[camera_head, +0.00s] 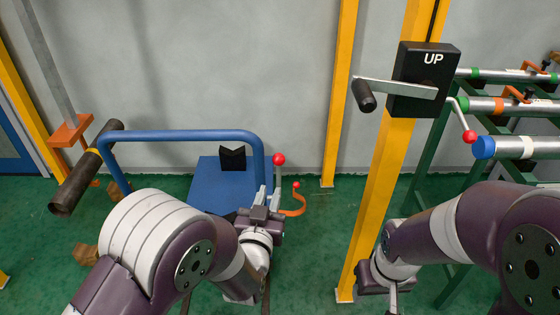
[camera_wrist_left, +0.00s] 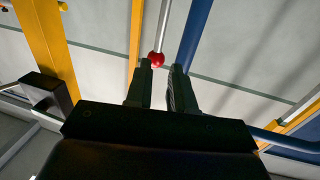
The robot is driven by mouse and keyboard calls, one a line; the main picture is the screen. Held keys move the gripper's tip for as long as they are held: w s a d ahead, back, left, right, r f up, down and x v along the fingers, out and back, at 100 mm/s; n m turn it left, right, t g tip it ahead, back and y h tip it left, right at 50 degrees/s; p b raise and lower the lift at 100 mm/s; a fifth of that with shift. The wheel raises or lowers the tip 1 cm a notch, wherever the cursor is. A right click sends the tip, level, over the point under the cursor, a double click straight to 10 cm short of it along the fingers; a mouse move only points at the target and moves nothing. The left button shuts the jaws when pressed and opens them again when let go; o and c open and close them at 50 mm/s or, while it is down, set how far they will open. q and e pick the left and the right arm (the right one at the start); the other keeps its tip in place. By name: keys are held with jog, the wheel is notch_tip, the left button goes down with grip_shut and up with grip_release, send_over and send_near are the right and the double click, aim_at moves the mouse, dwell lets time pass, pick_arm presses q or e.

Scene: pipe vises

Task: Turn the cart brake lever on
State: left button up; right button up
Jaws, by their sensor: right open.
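The cart (camera_head: 222,172) is blue, with a tubular handle (camera_head: 185,134), on the green floor. A lever with a red ball knob (camera_head: 278,159) stands at its right side; I take it as the brake lever. My left gripper (camera_head: 269,192) is just below the knob, its fingers pointing up and hiding the lower rod. In the left wrist view, the left gripper (camera_wrist_left: 161,72) has its fingers apart. The red knob (camera_wrist_left: 156,58) shows at the fingertips, nearer the left finger; contact is unclear. The silver rod rises in that picture. My right gripper (camera_head: 391,292) is at the bottom, partly cut off.
An orange hook (camera_head: 294,208) with a small red ball is right of the left gripper. A yellow post (camera_head: 380,185) carries a black UP box (camera_head: 424,78) with a crank. A pipe rack (camera_head: 510,105) stands at right. A dark pipe (camera_head: 84,168) is at left.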

aim_at(278, 170)
pick_arm(q)
jog(key=w, duration=0.3)
jog(key=w+d+b, duration=0.1)
jog(key=w, duration=0.3)
jog(key=w+d+b, duration=0.1)
jog(key=w, duration=0.3)
jog(key=shift+d+f, duration=0.2)
jog(key=shift+f, duration=0.05)
jog(key=shift+w+d+r, duration=0.1)
jog(key=shift+w, duration=0.3)
grip_shut()
